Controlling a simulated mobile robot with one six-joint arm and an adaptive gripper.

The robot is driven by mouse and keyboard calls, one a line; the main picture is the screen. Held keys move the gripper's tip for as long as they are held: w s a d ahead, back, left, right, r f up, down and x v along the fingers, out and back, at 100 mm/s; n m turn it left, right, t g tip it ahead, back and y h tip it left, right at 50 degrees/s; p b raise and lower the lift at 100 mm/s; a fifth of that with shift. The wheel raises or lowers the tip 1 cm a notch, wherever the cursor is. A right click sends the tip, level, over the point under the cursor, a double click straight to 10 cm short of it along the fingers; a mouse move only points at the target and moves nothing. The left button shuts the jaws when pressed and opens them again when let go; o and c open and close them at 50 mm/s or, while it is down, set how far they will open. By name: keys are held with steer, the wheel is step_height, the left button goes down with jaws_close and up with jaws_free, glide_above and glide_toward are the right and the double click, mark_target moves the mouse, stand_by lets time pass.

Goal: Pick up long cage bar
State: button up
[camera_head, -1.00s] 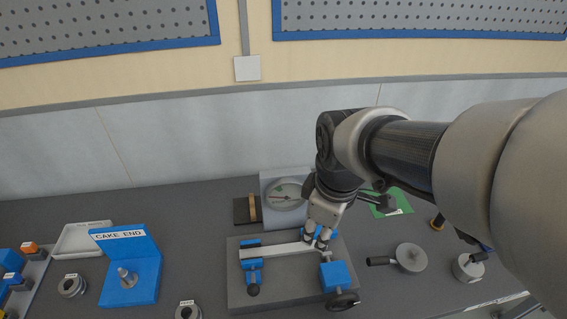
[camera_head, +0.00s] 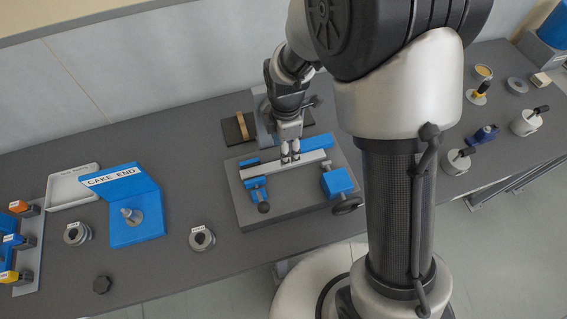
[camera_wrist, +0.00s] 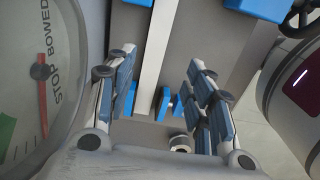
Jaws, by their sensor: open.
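The long cage bar (camera_head: 265,178) is a pale, flat strip lying across a grey fixture plate (camera_head: 290,207) with blue clamp blocks. It also shows in the wrist view (camera_wrist: 156,50), running between my fingers. My gripper (camera_head: 290,158) is open over about the middle of the bar. In the wrist view my gripper (camera_wrist: 160,65) has one finger on each side of the bar, with a gap on both sides, wider on the right. I cannot tell the height of the fingertips relative to the bar.
A dial gauge (camera_wrist: 45,85) stands close to my left finger in the wrist view. A blue block (camera_head: 337,182) with a dark knob sits at the plate's right. A blue CAKE END stand (camera_head: 135,215), a white tray (camera_head: 70,187) and a ring (camera_head: 202,239) lie left.

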mark_target(269, 168)
steer(key=f, duration=0.2)
steer(key=f+b, duration=0.1)
steer(key=f, duration=0.2)
steer(key=f+b, duration=0.1)
steer(key=f, duration=0.2)
steer(key=shift+w+a, duration=0.3)
steer(key=shift+c, duration=0.5)
jaws_close()
steer(key=shift+r, duration=0.1)
